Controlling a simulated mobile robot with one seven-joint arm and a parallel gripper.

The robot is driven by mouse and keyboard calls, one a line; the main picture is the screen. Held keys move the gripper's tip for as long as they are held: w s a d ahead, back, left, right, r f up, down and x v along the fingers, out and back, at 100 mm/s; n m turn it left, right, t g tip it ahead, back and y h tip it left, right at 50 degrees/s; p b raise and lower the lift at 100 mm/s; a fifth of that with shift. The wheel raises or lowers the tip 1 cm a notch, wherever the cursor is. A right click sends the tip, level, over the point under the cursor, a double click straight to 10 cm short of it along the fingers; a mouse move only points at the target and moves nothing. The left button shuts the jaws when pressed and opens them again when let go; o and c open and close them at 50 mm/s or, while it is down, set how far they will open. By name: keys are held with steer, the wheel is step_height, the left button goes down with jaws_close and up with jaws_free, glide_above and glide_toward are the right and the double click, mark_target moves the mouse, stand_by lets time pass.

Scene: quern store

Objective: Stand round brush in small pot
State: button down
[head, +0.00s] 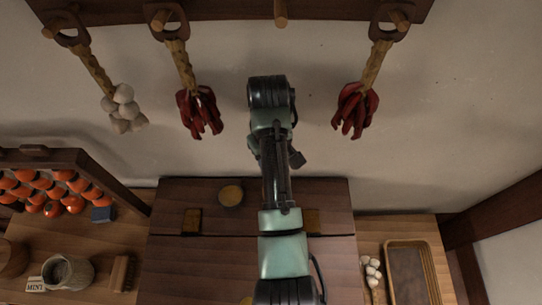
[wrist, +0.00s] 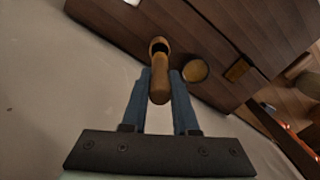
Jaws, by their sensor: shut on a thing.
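The round brush (wrist: 160,84) is a wooden piece with a rounded near end and a dark, ring-like far end in the wrist view. My gripper (wrist: 160,74) has its two blue fingers on either side of it, shut on it. In the head view my arm hides the gripper and the brush. The small pot (head: 231,195) is round and brown with a dark rim, standing on the dark wooden chest (head: 185,262) left of my arm. It shows in the wrist view (wrist: 195,70) just right of the brush, apart from it in the picture.
Strings of garlic (head: 124,108) and red peppers (head: 200,112) hang on the wall. A rack of orange-red produce (head: 45,188), a ridged jar (head: 68,272) and a scrubbing brush (head: 122,273) are at left. A tray (head: 410,272) lies at right. Some chest top is bare.

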steer(key=shift+w+f, duration=0.1)
steer(key=shift+f, duration=1.7)
steer(key=shift+f+b, duration=1.75)
steer(key=shift+f, duration=0.9)
steer(key=c, duration=0.6)
jaws_free()
steer(key=shift+r, duration=0.1)
